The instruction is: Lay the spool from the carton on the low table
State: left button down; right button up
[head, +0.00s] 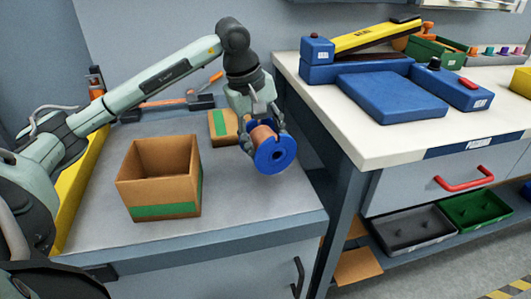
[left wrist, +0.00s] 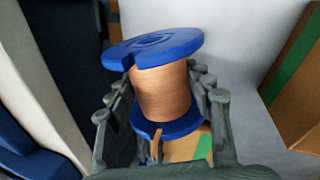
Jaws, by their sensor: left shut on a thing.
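The spool has blue flanges and a copper-coloured winding; it shows in the head view (head: 275,157) and in the left wrist view (left wrist: 162,92). My left gripper (head: 262,128) is shut on the spool's winding, between the flanges, and holds it in the air over the right part of the low table (head: 250,196). In the left wrist view the gripper's fingers (left wrist: 165,105) lie on both sides of the winding. The open carton (head: 160,178), brown with a green band, stands on the low table left of the spool. Its inner floor is hidden. My right gripper is not in view.
A small brown box (head: 222,127) with a green stripe stands behind the gripper. Tools (head: 180,101) lie at the table's back. A higher white workbench (head: 390,135) with blue equipment stands close on the right. The low table's front right is clear.

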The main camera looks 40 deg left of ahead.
pick_arm(q)
jog(key=shift+f, duration=1.9)
jog(key=shift+f, duration=0.15)
jog(key=c, duration=0.9)
grip_release()
jog(key=shift+o, duration=1.3)
